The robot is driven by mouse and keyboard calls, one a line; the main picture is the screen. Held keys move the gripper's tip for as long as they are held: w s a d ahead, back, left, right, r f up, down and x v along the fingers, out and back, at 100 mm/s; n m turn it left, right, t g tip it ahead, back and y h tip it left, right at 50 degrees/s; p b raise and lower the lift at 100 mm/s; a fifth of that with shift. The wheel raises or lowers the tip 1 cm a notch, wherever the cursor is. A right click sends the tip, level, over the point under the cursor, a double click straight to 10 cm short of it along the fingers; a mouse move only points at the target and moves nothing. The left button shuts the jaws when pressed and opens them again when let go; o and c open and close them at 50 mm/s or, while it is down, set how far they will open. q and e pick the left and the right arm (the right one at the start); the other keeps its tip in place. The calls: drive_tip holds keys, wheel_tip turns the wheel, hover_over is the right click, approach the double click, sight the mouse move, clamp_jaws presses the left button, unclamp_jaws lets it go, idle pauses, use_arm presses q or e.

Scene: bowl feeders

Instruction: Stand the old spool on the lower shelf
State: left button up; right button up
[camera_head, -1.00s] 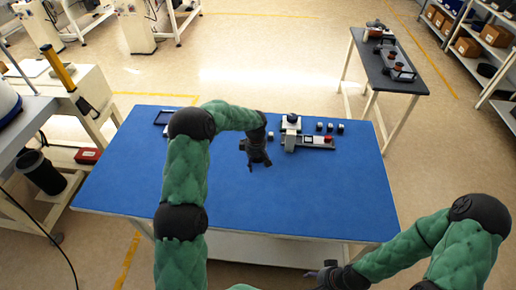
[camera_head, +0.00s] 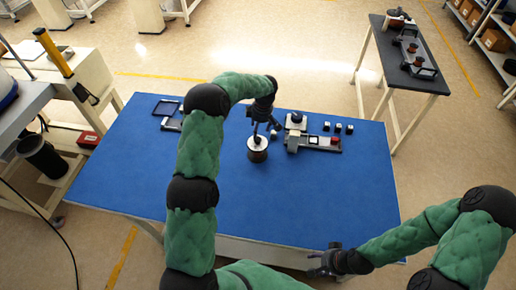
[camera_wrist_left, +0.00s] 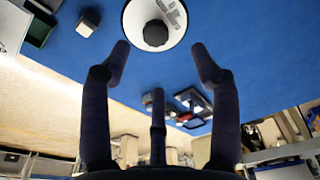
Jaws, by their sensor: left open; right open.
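A spool (camera_head: 257,155) with a pale round top and a dark body stands upright on the blue table; I cannot tell whether it is the old one. In the left wrist view its white disc (camera_wrist_left: 136,22) with a dark hub lies beyond the fingertips. My left gripper (camera_head: 262,131) is open just above the spool; its spread fingers also show in the wrist view (camera_wrist_left: 160,52), with nothing between them. My right gripper (camera_head: 318,263) is open and empty by the table's front edge. I cannot tell which shelf is the lower one.
A grey device (camera_head: 297,125) and several small blocks stand right of the spool. A dark tray (camera_head: 166,108) lies at the back left. A black-topped table (camera_head: 385,50) and shelving (camera_head: 495,38) stand at the right. The blue table's front is clear.

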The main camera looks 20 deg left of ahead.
sight(258, 139)
use_arm(q)
drive_tip(key=f, duration=0.3)
drive_tip(key=shift+w+a, duration=0.1)
drive_tip(key=shift+w, duration=0.1)
drive_tip(key=shift+a+f, duration=0.2)
drive_tip(key=shift+f, duration=2.15)
drive_tip(key=shift+c, duration=0.3)
drive_tip(key=shift+w+r, duration=0.1)
clamp_jaws()
